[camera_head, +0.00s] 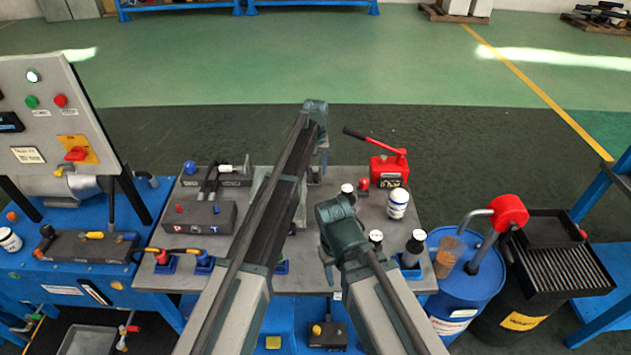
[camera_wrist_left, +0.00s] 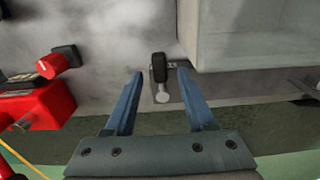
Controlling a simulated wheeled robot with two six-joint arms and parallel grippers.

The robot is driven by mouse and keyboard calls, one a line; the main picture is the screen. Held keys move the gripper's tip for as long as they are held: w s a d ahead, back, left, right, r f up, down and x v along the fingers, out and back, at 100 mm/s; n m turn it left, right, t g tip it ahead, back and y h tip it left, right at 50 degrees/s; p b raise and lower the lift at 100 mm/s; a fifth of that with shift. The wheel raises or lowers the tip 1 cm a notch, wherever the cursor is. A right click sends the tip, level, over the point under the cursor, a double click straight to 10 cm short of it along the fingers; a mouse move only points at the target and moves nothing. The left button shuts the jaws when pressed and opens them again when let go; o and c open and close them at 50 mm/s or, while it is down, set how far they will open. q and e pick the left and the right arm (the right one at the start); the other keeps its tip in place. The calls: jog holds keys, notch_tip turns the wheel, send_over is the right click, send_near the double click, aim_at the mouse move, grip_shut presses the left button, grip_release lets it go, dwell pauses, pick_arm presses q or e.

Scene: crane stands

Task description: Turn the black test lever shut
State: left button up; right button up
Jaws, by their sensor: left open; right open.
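The black test lever (camera_wrist_left: 160,68) shows in the left wrist view as a short black handle beside a silver pin (camera_wrist_left: 162,95) on the grey bench top. It stands between the two spread blue fingers of my open left gripper (camera_wrist_left: 160,74); I see a gap on each side. In the head view my left gripper (camera_head: 323,165) points down over the back of the bench, and I cannot make out the lever there. My right gripper (camera_head: 337,258) is open, lower in the head view, over the bench's front part. Its fingers are partly hidden by its own wrist.
A red hand pump (camera_head: 388,172) stands right of my left gripper, with a red knob (camera_head: 363,185) beside it. A grey block (camera_wrist_left: 248,35) sits close to the lever. A blue drum (camera_head: 462,275) stands at right.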

pick_arm(q)
jog(key=shift+f+b, duration=0.5)
jog(key=shift+f, duration=0.45)
grip_shut()
dwell(0.7)
